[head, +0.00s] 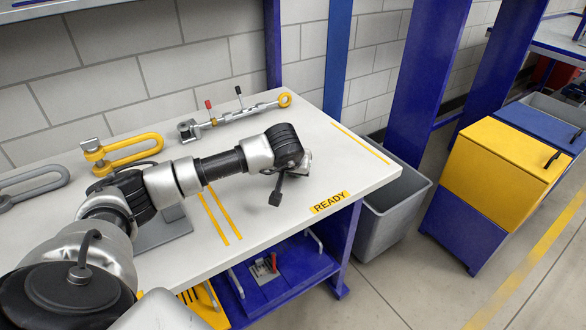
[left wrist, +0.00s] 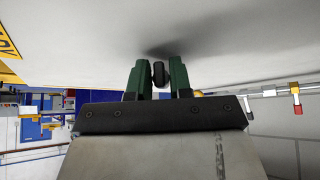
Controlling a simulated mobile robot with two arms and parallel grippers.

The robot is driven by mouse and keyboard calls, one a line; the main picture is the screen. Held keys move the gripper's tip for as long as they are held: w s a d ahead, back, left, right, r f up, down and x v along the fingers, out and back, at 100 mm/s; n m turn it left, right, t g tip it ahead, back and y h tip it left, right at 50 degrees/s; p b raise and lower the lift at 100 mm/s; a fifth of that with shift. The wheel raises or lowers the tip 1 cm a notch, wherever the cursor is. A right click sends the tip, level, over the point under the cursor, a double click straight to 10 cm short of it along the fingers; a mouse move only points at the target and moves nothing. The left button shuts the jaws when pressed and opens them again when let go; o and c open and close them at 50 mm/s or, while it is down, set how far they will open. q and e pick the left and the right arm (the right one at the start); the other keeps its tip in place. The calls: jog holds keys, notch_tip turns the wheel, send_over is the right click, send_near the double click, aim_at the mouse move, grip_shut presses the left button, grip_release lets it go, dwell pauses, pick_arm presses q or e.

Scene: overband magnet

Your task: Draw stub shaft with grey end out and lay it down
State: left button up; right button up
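My right gripper is not in view.
A turnbuckle-like fitting (head: 235,116) with red and black handles lies along the back. A yellow shackle (head: 125,148) and grey shackle (head: 35,188) lie left. The bench front near READY (head: 331,202) is clear. A grey bin (head: 393,225) stands beyond the right edge.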

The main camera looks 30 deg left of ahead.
pick_arm(q)
jog(key=shift+s+f, duration=0.1)
jog(key=shift+f, duration=0.2)
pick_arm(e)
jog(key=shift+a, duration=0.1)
pick_arm(q)
jog(key=shift+d+f, duration=0.1)
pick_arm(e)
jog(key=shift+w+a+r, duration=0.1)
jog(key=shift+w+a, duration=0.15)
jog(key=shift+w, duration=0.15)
